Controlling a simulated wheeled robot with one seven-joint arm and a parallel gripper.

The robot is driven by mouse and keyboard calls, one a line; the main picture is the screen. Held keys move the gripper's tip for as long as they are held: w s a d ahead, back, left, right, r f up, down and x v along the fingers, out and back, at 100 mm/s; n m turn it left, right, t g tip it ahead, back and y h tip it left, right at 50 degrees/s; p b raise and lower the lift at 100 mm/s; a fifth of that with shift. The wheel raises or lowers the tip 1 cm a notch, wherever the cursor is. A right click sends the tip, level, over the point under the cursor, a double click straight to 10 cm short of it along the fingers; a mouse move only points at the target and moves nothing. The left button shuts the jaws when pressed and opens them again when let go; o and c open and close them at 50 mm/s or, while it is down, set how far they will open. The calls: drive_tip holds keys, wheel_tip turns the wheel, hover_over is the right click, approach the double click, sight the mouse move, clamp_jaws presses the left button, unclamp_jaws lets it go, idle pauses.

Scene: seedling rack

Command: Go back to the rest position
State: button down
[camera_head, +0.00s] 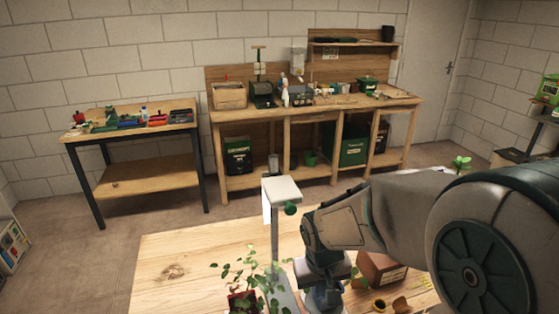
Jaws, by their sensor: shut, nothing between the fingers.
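My arm (400,215) reaches in from the right edge over the wooden table (185,265) in front. It bends downward at the wrist, and my gripper (322,299) is at the bottom edge of the picture. It is shut and appears empty; its fingertips are cut off or too small to make out. A leafy seedling (250,275) in a dark red pot (243,303) stands to its left. A brown box (380,269) lies to its right, partly behind the arm.
A grey post with a pale top (281,188) rises close left of the wrist. Small pots (378,305) stand at the bottom right. A long workbench (300,112) and a smaller bench (130,128) line the back wall. Floor (150,215) lies clear between.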

drive_tip(key=s+d+r+m+t, duration=0.2)
drive_tip(key=s+d+r, duration=0.4)
drive_tip(key=s+r, duration=0.4)
drive_tip(key=shift+s+r+y, duration=0.2)
drive_tip(key=shift+r+y, duration=0.15)
drive_tip(key=shift+y, duration=0.05)
idle(0.4)
